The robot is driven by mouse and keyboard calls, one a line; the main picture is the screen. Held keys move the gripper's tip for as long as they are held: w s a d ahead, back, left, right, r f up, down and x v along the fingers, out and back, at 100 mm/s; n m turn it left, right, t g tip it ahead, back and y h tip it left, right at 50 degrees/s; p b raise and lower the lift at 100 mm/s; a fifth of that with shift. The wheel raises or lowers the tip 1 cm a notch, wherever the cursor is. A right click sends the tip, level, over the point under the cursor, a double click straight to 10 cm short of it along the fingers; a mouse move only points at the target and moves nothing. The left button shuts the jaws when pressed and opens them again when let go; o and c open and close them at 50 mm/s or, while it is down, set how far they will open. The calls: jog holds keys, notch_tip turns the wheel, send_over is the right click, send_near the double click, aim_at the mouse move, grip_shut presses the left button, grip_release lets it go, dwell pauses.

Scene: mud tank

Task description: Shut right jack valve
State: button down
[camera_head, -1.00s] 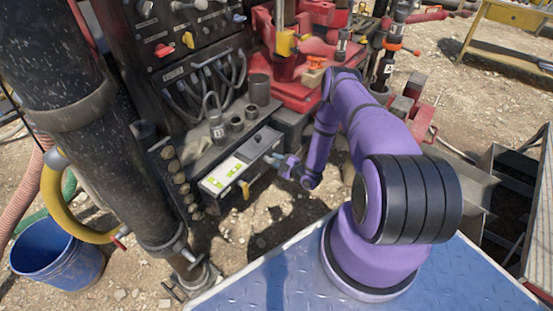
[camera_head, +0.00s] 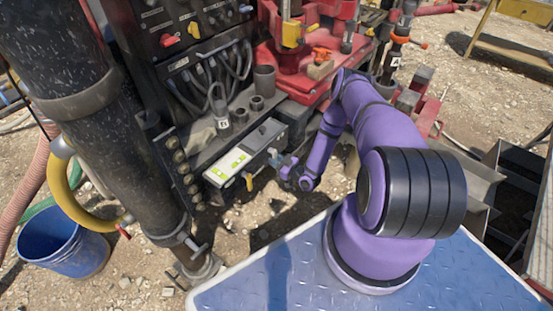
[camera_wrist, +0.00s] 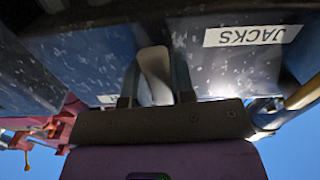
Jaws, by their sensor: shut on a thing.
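My gripper (camera_wrist: 155,90) is shut on a pale grey lever handle (camera_wrist: 154,68), the jack valve handle, in the wrist view. Its two dark fingers sit on either side of the handle, under a dark speckled panel with a white JACKS label (camera_wrist: 245,36) that reads upside down. In the head view my gripper (camera_head: 274,158) is small, at the front right of the valve box (camera_head: 262,137). There the handle's exact angle is too small to tell.
A yellow handle (camera_head: 249,182) hangs from the valve box, left of my gripper. A dark vertical cylinder (camera_head: 95,130) and a blue bucket (camera_head: 62,247) stand at left. Red machinery (camera_head: 300,82) is behind the arm. Gravelly ground lies below the box.

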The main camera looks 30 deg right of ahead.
jog(key=shift+s+a+m, duration=0.1)
jog(key=shift+a+m, duration=0.1)
jog(key=shift+m, duration=0.3)
jog(key=c, duration=1)
grip_release()
jog(key=shift+o, duration=0.2)
jog(key=v, duration=1)
jog(key=shift+s, duration=0.4)
jog(key=shift+d, duration=0.15)
